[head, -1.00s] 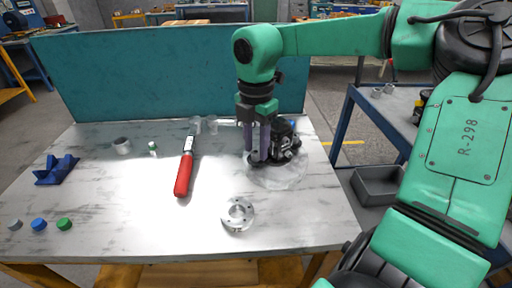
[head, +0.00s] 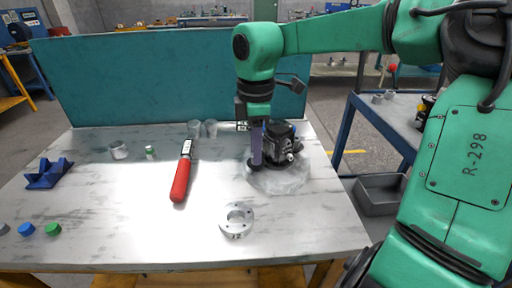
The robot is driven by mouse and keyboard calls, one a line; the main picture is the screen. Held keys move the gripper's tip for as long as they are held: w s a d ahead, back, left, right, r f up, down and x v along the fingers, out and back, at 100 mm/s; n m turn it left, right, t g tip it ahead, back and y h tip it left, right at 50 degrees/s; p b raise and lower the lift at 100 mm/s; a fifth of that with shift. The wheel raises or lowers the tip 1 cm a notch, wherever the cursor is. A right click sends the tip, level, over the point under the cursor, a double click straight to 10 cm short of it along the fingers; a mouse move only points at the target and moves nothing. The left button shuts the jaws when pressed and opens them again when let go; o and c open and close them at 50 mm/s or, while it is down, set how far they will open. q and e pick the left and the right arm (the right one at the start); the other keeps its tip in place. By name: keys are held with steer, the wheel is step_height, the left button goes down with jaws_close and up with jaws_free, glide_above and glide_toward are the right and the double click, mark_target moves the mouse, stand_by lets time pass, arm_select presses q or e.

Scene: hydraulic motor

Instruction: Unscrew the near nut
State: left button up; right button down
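The black hydraulic motor (head: 281,140) stands on a pale round base (head: 280,181) at the right of the table. Small metal fittings show on its right front. My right gripper (head: 254,166) points straight down at the motor's left front side, its fingertips low beside the base's top. One finger largely hides the other, so its opening cannot be judged. The near nut cannot be made out; the fingertips cover that spot. My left gripper is not in view.
A metal flange ring (head: 237,219) lies in front of the motor. A red-handled tool (head: 181,179) lies left of it. A teal panel (head: 180,75) closes the back.

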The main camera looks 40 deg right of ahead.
steer(key=shift+r+n+p, duration=0.2)
steer(key=shift+n+p, duration=0.35)
steer(key=shift+n, duration=0.55)
steer(key=shift+n+p, duration=0.3)
steer(key=shift+n, duration=1.2)
steer(key=shift+f+n, duration=0.15)
steer(key=shift+n, duration=0.15)
